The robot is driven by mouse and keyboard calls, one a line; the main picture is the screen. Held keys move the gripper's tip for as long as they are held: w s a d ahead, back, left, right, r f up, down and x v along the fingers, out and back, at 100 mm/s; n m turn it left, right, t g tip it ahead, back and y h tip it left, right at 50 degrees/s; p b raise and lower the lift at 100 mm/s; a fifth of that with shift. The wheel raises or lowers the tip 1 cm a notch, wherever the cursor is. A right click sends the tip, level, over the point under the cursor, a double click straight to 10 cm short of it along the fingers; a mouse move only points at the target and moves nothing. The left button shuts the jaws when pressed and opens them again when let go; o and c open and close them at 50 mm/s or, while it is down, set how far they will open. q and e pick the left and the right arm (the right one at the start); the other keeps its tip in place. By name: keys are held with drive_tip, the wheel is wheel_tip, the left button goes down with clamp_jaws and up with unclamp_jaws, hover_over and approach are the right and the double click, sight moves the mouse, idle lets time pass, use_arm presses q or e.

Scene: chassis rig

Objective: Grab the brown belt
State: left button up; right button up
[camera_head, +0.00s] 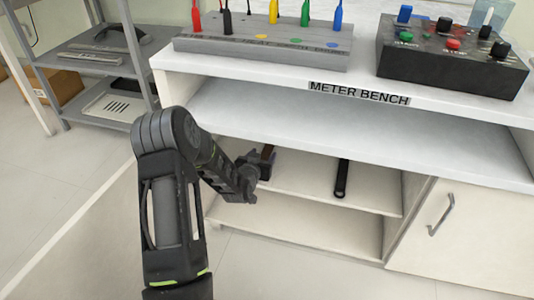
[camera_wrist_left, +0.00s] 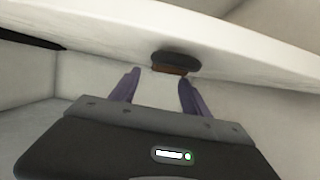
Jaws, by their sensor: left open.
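The brown belt (camera_head: 267,152) shows as a small brown and dark strip at the left of the open shelf under the meter bench, partly hidden by my left gripper (camera_head: 257,168). In the left wrist view, a dark, rounded thing with a brown lower part (camera_wrist_left: 175,62), which seems to be the belt, lies just beyond the fingertips. My left gripper also shows there (camera_wrist_left: 158,80), with its two purplish fingers spread apart and nothing between them. My right gripper is in neither view.
A black strap-like thing (camera_head: 342,178) lies on the same shelf (camera_head: 376,190), to the right. The white meter bench top (camera_head: 290,78) overhangs it, carrying a grey lead rack (camera_head: 262,50) and a black control box (camera_head: 450,58). A closed cabinet door (camera_head: 470,240) is at right.

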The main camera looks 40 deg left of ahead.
sight(266, 151)
use_arm(q)
drive_tip(key=b+x, duration=0.1)
drive_tip(key=x, duration=0.3)
drive_tip(key=shift+w+f+b, duration=0.1)
drive_tip(key=shift+b, duration=0.3)
clamp_jaws()
idle(0.5)
